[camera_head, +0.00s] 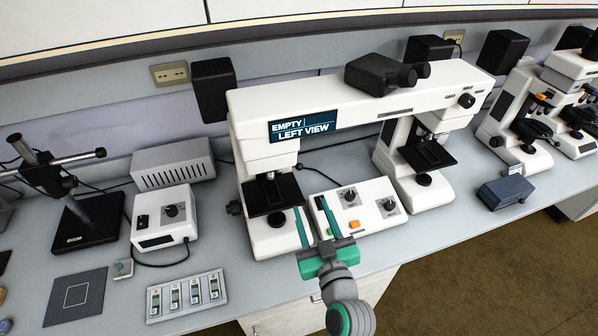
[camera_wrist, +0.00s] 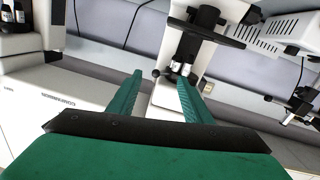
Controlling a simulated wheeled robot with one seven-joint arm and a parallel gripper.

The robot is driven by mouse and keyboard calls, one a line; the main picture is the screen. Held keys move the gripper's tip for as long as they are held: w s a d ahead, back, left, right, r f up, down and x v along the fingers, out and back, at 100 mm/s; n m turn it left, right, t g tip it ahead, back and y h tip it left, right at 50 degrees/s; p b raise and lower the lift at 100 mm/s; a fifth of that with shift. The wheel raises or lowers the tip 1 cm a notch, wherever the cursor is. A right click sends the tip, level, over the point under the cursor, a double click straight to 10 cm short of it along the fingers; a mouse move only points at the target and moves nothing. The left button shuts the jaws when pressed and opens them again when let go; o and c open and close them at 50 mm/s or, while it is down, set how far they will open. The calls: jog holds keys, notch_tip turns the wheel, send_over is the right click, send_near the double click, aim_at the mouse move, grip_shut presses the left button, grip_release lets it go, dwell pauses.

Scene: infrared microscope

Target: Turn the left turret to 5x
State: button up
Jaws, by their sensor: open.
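The double microscope (camera_head: 350,98) is white, with a left and a right column joined by a bridge. Its screen (camera_head: 302,124) reads "EMPTY" and "LEFT VIEW". The left turret (camera_head: 268,179) is small and sits under the left head, just above the black left stage (camera_head: 272,196). The turret also shows in the wrist view (camera_wrist: 178,68), close to one fingertip; I cannot tell whether they touch. The magnification marks are too small to read. My gripper (camera_head: 312,207), with green fingers, is open and empty in front of the left column. Its fingers also show in the wrist view (camera_wrist: 160,78).
A control panel (camera_head: 372,216) with knobs and an orange button lies right beside my gripper. A white power box (camera_head: 160,232) and a slide tray (camera_head: 187,295) are at left. A dark blue box (camera_head: 505,193) sits at right. The front bench strip is mostly clear.

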jog(key=w+a+r+n+y, duration=0.1)
jog(key=w+a+r, duration=0.1)
jog(key=w, duration=0.9)
jog(key=shift+w+a+r, duration=0.3)
jog(key=shift+a+r, duration=0.05)
jog(key=shift+a, duration=0.3)
